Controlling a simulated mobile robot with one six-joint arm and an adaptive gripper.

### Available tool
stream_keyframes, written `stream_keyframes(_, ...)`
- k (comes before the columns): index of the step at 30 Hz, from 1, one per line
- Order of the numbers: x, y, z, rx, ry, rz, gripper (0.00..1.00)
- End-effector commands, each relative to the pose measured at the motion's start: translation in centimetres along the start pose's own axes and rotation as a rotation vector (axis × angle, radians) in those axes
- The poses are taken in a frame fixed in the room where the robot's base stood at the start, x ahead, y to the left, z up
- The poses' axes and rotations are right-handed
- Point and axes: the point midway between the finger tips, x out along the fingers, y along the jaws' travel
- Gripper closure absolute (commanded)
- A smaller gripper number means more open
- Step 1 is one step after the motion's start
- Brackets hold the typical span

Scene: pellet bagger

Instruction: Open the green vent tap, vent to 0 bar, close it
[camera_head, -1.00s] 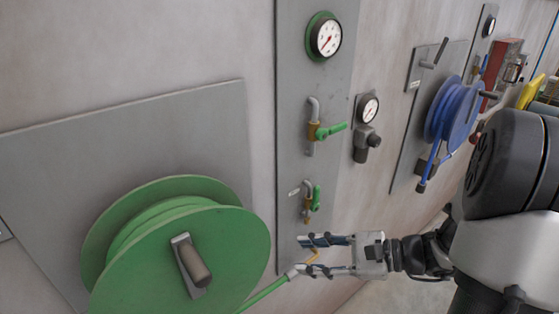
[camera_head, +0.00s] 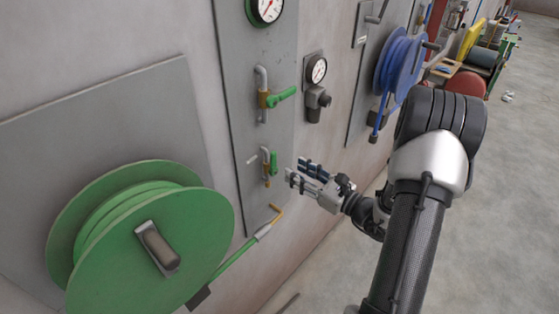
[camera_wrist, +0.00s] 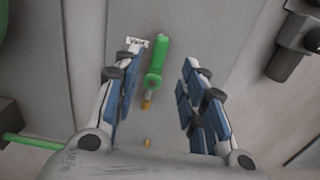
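The vent tap (camera_head: 274,163), the lower tap on the grey wall panel (camera_head: 247,122), has a green lever that stands about upright along the panel. In the wrist view the green lever (camera_wrist: 156,62) is beside a "Vent" label (camera_wrist: 137,41), with a brass outlet below. My gripper (camera_head: 300,172) is open and empty, to the right of the vent tap. In the wrist view its blue-padded fingers frame the lever left and right, apart from it. A round gauge (camera_head: 268,9) at the panel top is partly cut off, and its reading is unclear.
A second green-levered tap (camera_head: 282,96) is above, its lever sideways. A smaller gauge (camera_head: 317,70) and blue reel (camera_head: 397,65) are to the right.

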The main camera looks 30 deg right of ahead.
Motion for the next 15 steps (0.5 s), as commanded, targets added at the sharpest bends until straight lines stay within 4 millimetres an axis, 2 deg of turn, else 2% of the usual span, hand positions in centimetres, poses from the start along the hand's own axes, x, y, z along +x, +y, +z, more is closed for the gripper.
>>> stream_keyframes(1, 1.2, 0.2, 0.0, 0.000, -0.001, 0.006, 0.62)
stream_keyframes(6, 4.6, 0.2, 0.1, -0.002, 0.000, 0.005, 0.62)
stream_keyframes(10, 6.3, 0.1, 0.0, -0.001, -0.001, 0.003, 0.62)
stream_keyframes(15, 7.5, 0.1, 0.0, 0.000, 0.000, 0.001, 0.62)
